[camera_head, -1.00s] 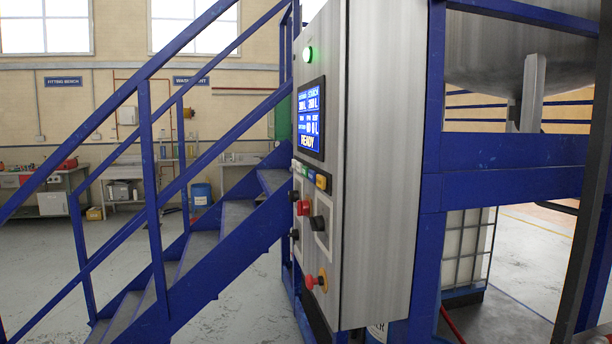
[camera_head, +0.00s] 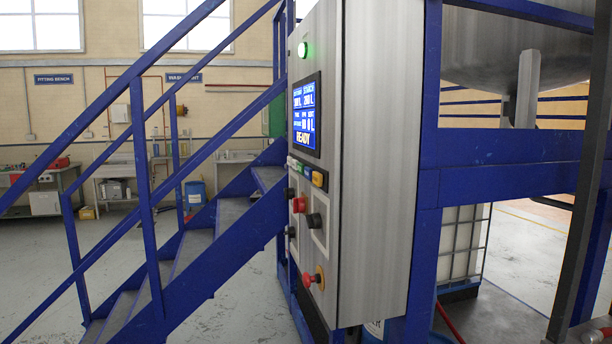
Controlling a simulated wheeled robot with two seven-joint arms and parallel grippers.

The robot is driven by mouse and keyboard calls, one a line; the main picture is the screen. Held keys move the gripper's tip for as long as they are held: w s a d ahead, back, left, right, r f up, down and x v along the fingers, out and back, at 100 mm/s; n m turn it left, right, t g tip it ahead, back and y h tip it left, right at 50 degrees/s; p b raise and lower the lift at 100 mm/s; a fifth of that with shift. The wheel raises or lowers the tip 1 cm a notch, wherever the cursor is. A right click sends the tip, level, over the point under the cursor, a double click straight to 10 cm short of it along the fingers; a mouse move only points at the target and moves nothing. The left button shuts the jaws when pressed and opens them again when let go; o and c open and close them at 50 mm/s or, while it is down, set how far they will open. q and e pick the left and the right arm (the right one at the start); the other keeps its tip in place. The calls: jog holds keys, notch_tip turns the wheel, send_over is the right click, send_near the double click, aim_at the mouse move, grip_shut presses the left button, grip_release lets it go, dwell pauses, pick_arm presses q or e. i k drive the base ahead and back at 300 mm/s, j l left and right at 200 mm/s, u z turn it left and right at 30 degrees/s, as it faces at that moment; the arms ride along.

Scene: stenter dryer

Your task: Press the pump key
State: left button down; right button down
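The grey control cabinet (camera_head: 375,180) stands in the middle of the head view, its control face seen at a slant. Its lit blue screen (camera_head: 307,114) reads READY at the bottom. Below the screen is a row of small coloured keys, with a yellow key (camera_head: 319,179) at the right end; their labels are too small to read, so I cannot tell which is the pump key. Lower down are a red button (camera_head: 299,205), a black knob (camera_head: 315,220) and a red mushroom button (camera_head: 308,280). A green lamp (camera_head: 303,49) is lit at the top. Neither of my grippers shows.
Blue stairs with railings (camera_head: 150,215) stand directly left of the cabinet. A blue steel frame (camera_head: 510,182) and a large metal tank (camera_head: 520,50) are on the right. A white caged container (camera_head: 461,245) stands behind the frame. Open floor (camera_head: 35,270) lies at the far left.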

aim_at(308, 171)
jog(key=i+j, duration=0.2)
jog(key=j, duration=0.15)
jog(key=i+j, duration=0.2)
jog(key=i+j+z, duration=0.1)
jog(key=j, duration=0.35)
jog(key=i+j, duration=0.25)
jog(key=i+j+z, duration=0.1)
jog(key=j, duration=0.35)
jog(key=i+j, duration=0.45)
jog(key=j, duration=0.3)
